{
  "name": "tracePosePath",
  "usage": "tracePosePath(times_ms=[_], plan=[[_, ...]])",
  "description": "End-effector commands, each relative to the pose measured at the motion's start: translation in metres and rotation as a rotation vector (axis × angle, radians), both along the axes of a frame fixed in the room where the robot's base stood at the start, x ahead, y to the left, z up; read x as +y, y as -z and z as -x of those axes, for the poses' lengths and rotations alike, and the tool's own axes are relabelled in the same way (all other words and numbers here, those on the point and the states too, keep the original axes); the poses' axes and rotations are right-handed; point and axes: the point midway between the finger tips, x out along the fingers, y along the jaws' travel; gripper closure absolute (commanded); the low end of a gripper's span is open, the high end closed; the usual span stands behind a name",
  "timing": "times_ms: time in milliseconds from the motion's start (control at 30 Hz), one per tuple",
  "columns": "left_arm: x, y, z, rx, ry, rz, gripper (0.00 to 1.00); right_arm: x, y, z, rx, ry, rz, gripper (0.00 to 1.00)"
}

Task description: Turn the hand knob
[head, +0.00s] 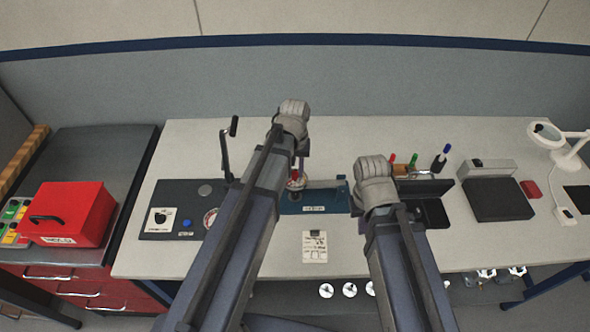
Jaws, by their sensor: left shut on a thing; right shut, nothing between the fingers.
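A blue fixture (330,197) with a light plate and a white label stands at the middle of the table.
A dark panel with a crank (226,150) stands at the left. A black open case (433,212), pens (440,158) and a dark box (497,200) lie at the right, with a magnifier lamp (545,134). A paper card (315,247) lies in front. A red box (70,213) sits on the left cabinet.

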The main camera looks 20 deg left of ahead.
Motion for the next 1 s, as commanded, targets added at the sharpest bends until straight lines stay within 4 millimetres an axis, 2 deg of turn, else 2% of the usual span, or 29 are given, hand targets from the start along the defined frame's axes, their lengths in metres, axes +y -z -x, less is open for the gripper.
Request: tracePosePath(times_ms=[467, 1000], plan=[[0.0, 0.0001, 0.0, 0.0, 0.068, 0.0, 1.0, 0.0, 0.0001, 0.0, 0.0, 0.0, 0.0, 1.0], [0.0, 0.0001, 0.0001, 0.0, 0.534, 0.0, 1.0, 0.0, 0.0001, 0.0, 0.0, 0.0, 0.0, 1.0]])
